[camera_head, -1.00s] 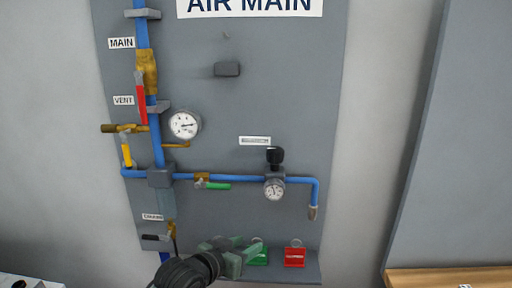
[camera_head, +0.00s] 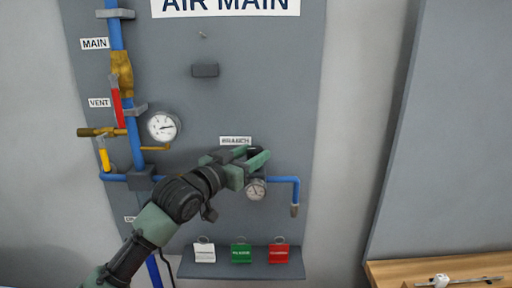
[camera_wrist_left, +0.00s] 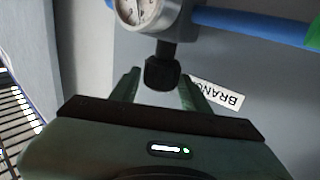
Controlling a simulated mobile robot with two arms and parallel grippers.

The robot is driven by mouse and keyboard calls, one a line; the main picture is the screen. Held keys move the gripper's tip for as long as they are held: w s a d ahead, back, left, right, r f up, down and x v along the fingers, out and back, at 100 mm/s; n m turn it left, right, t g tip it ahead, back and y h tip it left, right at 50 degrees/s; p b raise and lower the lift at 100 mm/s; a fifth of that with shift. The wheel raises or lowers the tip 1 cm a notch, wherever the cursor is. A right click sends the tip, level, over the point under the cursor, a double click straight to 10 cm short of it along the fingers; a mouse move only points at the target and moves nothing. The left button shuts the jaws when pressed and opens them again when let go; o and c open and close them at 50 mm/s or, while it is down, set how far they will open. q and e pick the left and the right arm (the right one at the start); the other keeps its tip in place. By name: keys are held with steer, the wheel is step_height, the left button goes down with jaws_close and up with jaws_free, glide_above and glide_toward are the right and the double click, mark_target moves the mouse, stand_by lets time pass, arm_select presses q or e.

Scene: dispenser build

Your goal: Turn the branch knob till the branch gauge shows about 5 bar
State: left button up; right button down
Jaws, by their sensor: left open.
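The branch gauge (camera_head: 256,189) is a small round white dial on the blue branch pipe (camera_head: 284,180); its reading is too small to tell. It also shows, upside down and cut off, at the top of the left wrist view (camera_wrist_left: 140,10). The black branch knob (camera_wrist_left: 162,73) is between the open fingers of my left gripper (camera_wrist_left: 160,88) in the left wrist view, with no clear contact visible. In the head view my left gripper (camera_head: 258,157) largely hides the knob, just below the BRANCH label (camera_head: 236,141). My right gripper is out of view.
A larger gauge (camera_head: 163,127) and the red main handle (camera_head: 118,108) are at the left of the grey panel. White, green and red tags (camera_head: 279,254) hang at the bottom shelf. A wooden table (camera_head: 420,268) is at the lower right.

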arm_select(q)
steer(key=shift+x, duration=0.9)
steer(key=shift+c, duration=0.4)
jaws_close()
